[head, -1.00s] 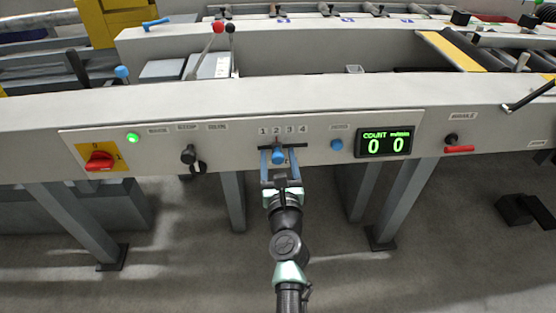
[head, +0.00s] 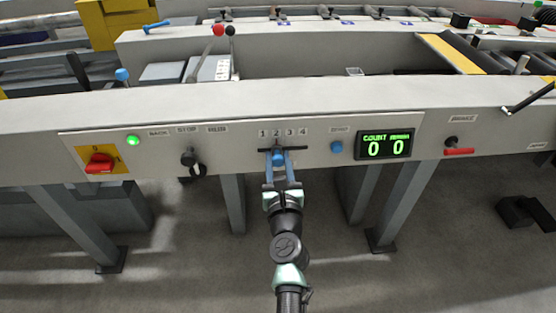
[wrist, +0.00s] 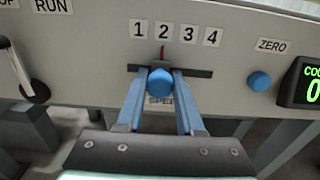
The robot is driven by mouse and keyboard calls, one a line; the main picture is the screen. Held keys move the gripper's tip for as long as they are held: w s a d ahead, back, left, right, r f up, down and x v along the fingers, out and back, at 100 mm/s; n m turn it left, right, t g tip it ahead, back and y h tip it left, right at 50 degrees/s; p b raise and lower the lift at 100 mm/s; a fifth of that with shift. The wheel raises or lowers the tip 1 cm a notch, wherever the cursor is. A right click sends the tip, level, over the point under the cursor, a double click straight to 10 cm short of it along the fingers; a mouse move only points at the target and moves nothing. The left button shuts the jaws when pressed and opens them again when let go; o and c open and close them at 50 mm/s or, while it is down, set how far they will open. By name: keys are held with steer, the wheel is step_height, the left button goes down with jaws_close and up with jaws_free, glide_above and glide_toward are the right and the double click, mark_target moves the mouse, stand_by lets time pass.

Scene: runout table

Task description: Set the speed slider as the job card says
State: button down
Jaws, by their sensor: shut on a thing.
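The speed slider's blue knob (head: 278,159) sits in a dark horizontal slot (wrist: 203,72) on the front panel. The number labels (wrist: 163,32) 1 to 4 stand above the slot. In the wrist view the knob (wrist: 159,83) is below the 2, and a red pointer (wrist: 163,52) stands under the 2. My gripper (head: 279,154) is shut on the knob, with one blue finger at each side; it also shows in the wrist view (wrist: 160,76). The "SPEED" label is partly hidden behind the knob and fingers. I cannot make out a readable job card.
A blue ZERO button (head: 337,146) and the green count display (head: 384,145), reading 0 0, are to the right.

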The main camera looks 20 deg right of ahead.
stand_by(0.9)
steer(key=d, duration=0.2)
steer(key=s+d+b, duration=0.1)
steer(key=d, duration=0.1)
steer(key=s+d, duration=0.1)
steer(key=d, duration=0.1)
steer(key=shift+d, duration=0.15)
steer(key=c, duration=0.5)
jaws_free()
steer(key=shift+c, duration=0.2)
steer(key=shift+w, duration=0.1)
steer(key=shift+s+a, duration=0.2)
steer(key=shift+s, duration=0.35)
steer(key=p+v, duration=0.2)
steer(key=v, duration=0.9)
steer(key=shift+s, duration=0.4)
steer(key=shift+a, duration=0.1)
